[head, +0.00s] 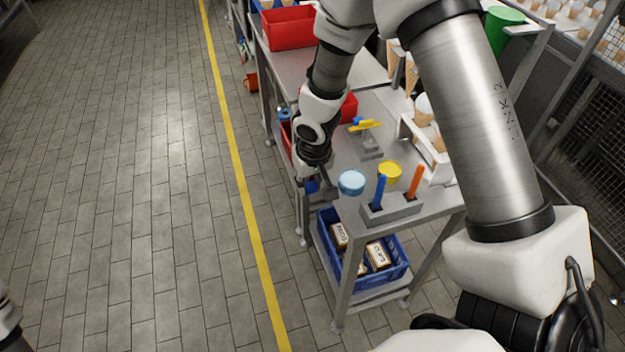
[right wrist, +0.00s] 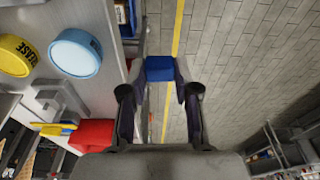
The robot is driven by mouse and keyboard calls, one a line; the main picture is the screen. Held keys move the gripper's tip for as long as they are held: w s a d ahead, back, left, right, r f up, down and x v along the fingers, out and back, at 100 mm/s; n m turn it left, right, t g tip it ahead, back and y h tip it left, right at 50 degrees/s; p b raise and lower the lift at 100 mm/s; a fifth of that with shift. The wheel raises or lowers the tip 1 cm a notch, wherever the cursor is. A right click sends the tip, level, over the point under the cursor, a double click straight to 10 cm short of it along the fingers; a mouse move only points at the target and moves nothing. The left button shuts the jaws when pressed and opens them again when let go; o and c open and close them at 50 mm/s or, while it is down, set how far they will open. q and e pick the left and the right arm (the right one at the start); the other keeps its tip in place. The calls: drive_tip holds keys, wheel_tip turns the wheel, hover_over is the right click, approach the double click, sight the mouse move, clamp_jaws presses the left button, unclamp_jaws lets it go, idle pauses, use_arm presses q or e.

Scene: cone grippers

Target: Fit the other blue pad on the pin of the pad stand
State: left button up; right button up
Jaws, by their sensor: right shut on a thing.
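My right gripper (head: 313,178) is shut on a blue pad (right wrist: 160,69), held between its fingertips just off the table's left edge, over the floor. The pad is mostly hidden by the gripper in the head view. A grey stand (head: 369,152) on the table carries a yellow piece (head: 366,126) with a small blue piece (head: 358,121) on top; it looks like the pad stand. Its pin is too small to make out. The stand also shows in the right wrist view (right wrist: 55,98), left of the gripper. My left gripper is out of view.
A light blue tub (head: 352,183) and a yellow tub (head: 390,172) stand on the table near a grey holder (head: 391,213) with blue and orange upright handles. A red bin (head: 349,107) lies beyond the gripper. A blue crate (head: 396,272) sits on the lower shelf.

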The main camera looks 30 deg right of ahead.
sight(310, 182)
drive_tip(key=shift+w+d+r+p, duration=0.2)
drive_tip(key=shift+r+p, duration=0.15)
drive_tip(key=shift+r, duration=0.3)
drive_tip(key=shift+s+a+r+p, duration=0.1)
drive_tip(key=shift+a+r+p, duration=0.05)
drive_tip(key=shift+r+p, duration=1.35)
drive_tip(key=shift+r, duration=0.1)
